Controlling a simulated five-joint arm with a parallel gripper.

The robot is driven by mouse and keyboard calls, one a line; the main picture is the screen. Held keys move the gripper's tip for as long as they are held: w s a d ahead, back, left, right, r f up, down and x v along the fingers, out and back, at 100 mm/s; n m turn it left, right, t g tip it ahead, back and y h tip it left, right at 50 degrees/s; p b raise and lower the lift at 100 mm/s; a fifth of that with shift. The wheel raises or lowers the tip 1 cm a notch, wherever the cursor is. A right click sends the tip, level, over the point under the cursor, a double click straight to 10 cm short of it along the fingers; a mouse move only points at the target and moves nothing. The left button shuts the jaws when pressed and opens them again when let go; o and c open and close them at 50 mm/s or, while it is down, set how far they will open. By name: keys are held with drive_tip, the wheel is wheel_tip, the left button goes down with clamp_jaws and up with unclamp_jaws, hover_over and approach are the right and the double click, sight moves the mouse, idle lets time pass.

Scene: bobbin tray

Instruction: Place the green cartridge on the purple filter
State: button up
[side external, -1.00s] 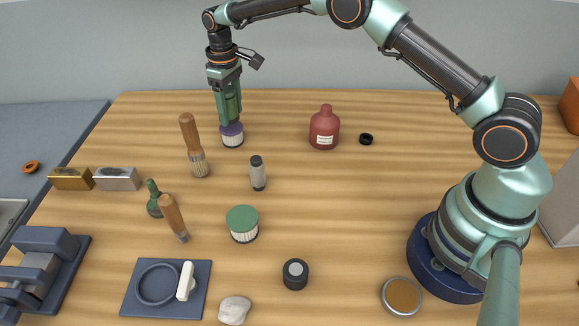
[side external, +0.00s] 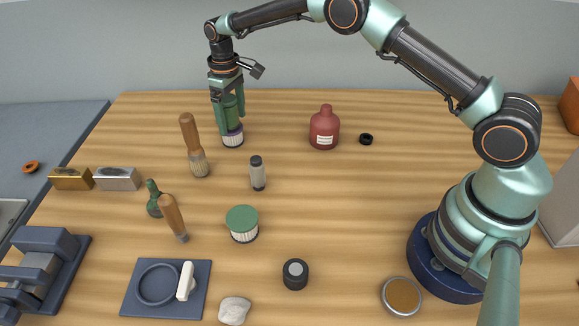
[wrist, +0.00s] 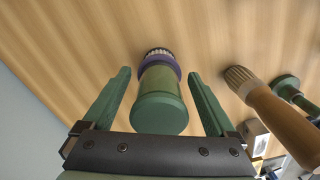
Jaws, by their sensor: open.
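The green cartridge (side external: 231,114) stands upright on top of the purple filter (side external: 232,138), at the back left of the table. In the wrist view the green cartridge (wrist: 159,108) shows its flat end toward me, with the purple rim of the filter (wrist: 159,63) beyond it. The two are touching and look in line. My gripper (side external: 229,128) is open around the cartridge. In the wrist view its fingers (wrist: 158,80) stand apart on both sides with gaps to the cartridge.
A wooden-handled brush (side external: 193,145) stands close by, left of the filter. A red bottle (side external: 324,128) and a small black ring (side external: 366,139) are to the right.

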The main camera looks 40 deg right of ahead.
wheel_tip(320, 180, up, 12)
drive_tip(key=shift+r, duration=0.2)
drive_tip(key=s+d+r+m+t, duration=0.25)
drive_tip(key=s+d+r, duration=0.25)
drive_tip(key=s+r, duration=0.7)
drive_tip(key=s+d+f+t, duration=0.1)
drive_tip(key=s+f, duration=0.1)
drive_tip(key=s, duration=0.6)
drive_tip(key=s+d+f+m+t, duration=0.1)
drive_tip(key=s+f+t, duration=0.1)
drive_tip(key=s, duration=0.6)
drive_tip(key=shift+d+f, duration=0.25)
drive_tip(key=shift+f, duration=0.25)
